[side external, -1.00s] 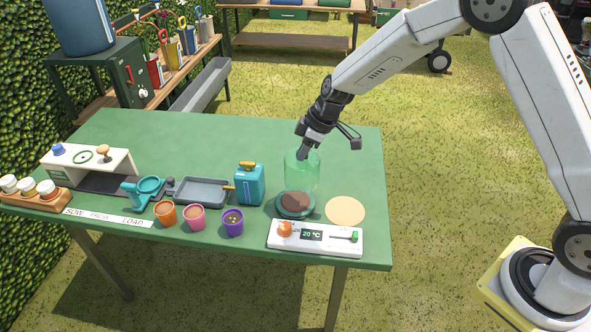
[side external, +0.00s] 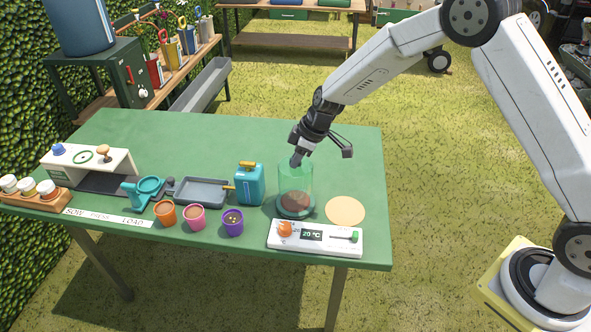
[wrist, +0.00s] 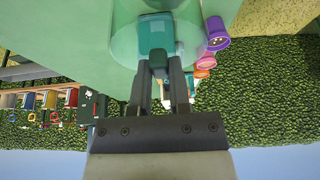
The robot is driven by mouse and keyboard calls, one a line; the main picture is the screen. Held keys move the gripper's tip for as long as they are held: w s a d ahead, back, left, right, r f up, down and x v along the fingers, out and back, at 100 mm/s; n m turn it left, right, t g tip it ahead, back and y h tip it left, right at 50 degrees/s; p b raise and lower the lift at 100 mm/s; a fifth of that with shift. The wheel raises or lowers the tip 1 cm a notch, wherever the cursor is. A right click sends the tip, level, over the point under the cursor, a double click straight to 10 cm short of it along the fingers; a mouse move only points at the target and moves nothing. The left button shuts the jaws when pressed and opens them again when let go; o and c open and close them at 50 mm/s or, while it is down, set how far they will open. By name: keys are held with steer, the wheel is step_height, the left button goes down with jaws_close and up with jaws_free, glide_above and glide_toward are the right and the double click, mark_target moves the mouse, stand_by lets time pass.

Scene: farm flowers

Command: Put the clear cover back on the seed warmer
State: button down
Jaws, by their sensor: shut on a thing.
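The clear cover (side external: 296,176) is a greenish see-through cylinder, upright over the round green base with brown soil (side external: 296,204) of the seed warmer. Its lower edge overlaps the base in the side view; I cannot tell whether it is fully seated. My gripper (side external: 296,161) is shut on the top of the cover. In the wrist view the cover (wrist: 125,42) fills the upper middle, and my gripper's fingers (wrist: 160,72) close on its knob. The white control panel (side external: 314,238) in front reads 20 °C.
A tan round disc (side external: 345,211) lies just right of the base. A teal can (side external: 250,184) and a purple pot (side external: 233,222) stand to the left, with a grey tray (side external: 203,192) further left.

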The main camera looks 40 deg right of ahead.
mark_target(297, 170)
steer(key=shift+f, duration=2.05)
steer(key=shift+f, duration=0.2)
stand_by(0.8)
jaws_free()
stand_by(0.5)
steer(key=shift+r, duration=0.1)
steer(key=shift+r, duration=3.4)
